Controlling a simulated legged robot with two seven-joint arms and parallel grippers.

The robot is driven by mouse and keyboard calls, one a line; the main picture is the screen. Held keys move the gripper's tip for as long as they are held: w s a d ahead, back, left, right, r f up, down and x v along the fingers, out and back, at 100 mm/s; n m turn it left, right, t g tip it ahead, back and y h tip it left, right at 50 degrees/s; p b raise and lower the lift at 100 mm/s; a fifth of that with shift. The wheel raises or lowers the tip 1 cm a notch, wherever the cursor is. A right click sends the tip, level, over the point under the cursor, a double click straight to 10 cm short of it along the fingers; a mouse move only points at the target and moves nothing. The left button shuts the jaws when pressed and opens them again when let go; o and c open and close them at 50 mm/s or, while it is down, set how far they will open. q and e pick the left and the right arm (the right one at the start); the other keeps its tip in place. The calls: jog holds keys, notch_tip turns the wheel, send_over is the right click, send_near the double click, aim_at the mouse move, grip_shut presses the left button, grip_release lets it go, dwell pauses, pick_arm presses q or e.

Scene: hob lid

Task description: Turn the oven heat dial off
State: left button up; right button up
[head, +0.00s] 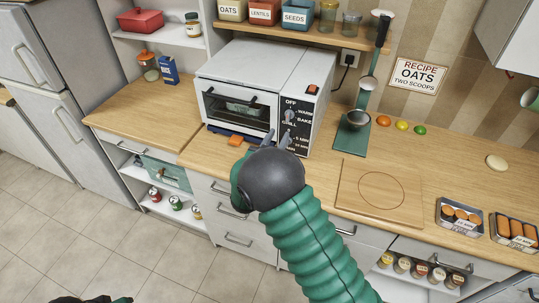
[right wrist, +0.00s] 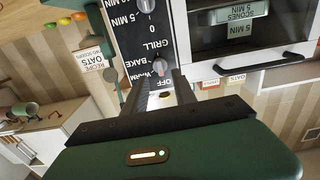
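The white toaster oven (head: 255,70) stands on the counter with its door closed. Its black control panel (head: 306,117) carries the heat dial (head: 290,115), ringed by OFF, WARM, BAKE and GRILL. In the right wrist view the picture is upside down, and the heat dial (right wrist: 159,67) shows an orange mark on its side toward GRILL. My right gripper (head: 278,138) is in front of the panel. Its two fingers (right wrist: 162,82) are apart and empty, just short of the dial; contact is not visible. Only a dark and green bit of my left gripper (head: 65,300) shows at the bottom left.
A second dial (right wrist: 145,4) with minute marks sits below the heat dial on the panel. A green ladle stand (head: 352,138) is close right of the oven. A wooden board (head: 380,192) lies on the counter.

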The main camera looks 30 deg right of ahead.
jog(key=b+v, duration=0.1)
jog(key=v, duration=0.7)
jog(key=shift+a, duration=0.25)
jog(key=shift+s, duration=0.1)
jog(key=s+a+f+n+g+y, duration=0.25)
jog(key=a+f+n+y, duration=0.4)
jog(key=a+y, duration=0.4)
jog(key=s+d+f+n+g+y, duration=0.1)
jog(key=s+f+g, duration=0.1)
jog(key=s, duration=0.7)
jog(key=s+f+n+g+y, duration=0.2)
jog(key=s+g, duration=0.2)
jog(key=s, duration=0.6)
jog(key=shift+d+g, duration=0.35)
